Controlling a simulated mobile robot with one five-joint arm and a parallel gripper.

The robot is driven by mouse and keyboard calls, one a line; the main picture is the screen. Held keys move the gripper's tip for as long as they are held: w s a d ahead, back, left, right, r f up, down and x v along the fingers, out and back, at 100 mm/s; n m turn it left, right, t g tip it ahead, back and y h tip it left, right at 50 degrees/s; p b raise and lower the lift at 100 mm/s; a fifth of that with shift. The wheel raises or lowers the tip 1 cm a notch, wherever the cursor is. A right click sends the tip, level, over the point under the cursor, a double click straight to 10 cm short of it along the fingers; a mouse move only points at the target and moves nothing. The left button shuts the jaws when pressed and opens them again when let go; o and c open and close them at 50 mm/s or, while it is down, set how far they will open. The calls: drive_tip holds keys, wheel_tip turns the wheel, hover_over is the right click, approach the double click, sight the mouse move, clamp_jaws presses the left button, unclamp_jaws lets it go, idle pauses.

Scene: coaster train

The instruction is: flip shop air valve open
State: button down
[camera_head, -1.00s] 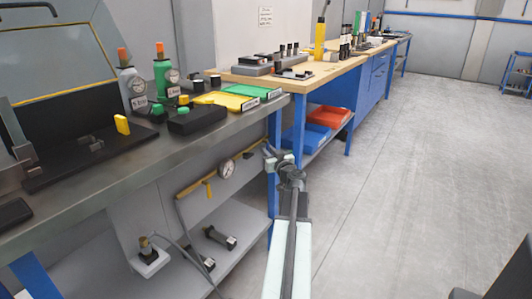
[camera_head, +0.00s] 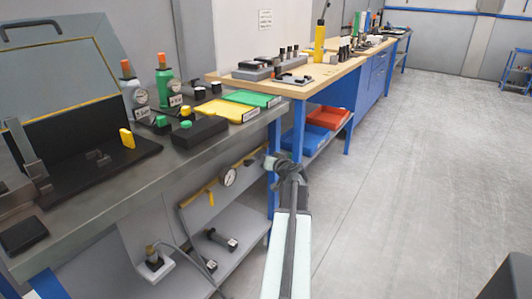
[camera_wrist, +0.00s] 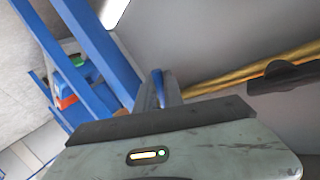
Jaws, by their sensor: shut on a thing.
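A yellow air pipe (camera_head: 197,195) with a round white gauge (camera_head: 229,177) runs along the panel under the grey bench. The pipe also crosses the right of the wrist view (camera_wrist: 225,85), with a dark fitting (camera_wrist: 284,77) on it. My gripper (camera_head: 267,162) is at the pipe's right end, beside the blue bench leg. In the wrist view its fingers (camera_wrist: 158,92) are shut on a narrow blue piece (camera_wrist: 157,76), which looks like the valve handle. Most of that piece is hidden between the fingers. The valve body cannot be made out.
The grey bench (camera_head: 95,215) above holds bottles, a black box and green and yellow trays. A blue leg (camera_head: 273,170) stands close by my gripper. A red bin (camera_head: 327,117) and a blue bin (camera_head: 312,140) sit on the lower shelf beyond.

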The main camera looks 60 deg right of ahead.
drive_tip(key=shift+a+r+m+g+y+p, duration=0.25)
drive_tip(key=shift+m+y+p, duration=0.3)
drive_tip(key=shift+p, duration=0.35)
drive_tip(key=shift+a+r+m+g+y+p, duration=0.25)
drive_tip(key=shift+m+y+p, duration=0.2)
drive_tip(key=shift+m+p, duration=0.3)
drive_tip(key=shift+f, duration=0.1)
drive_tip(key=c, duration=1.7)
unclamp_jaws()
drive_tip(key=shift+c, duration=0.2)
drive_tip(key=p+v, duration=0.3)
drive_tip(key=v, duration=0.4)
drive_tip(key=shift+s+a, duration=0.2)
drive_tip(key=shift+s, duration=0.1)
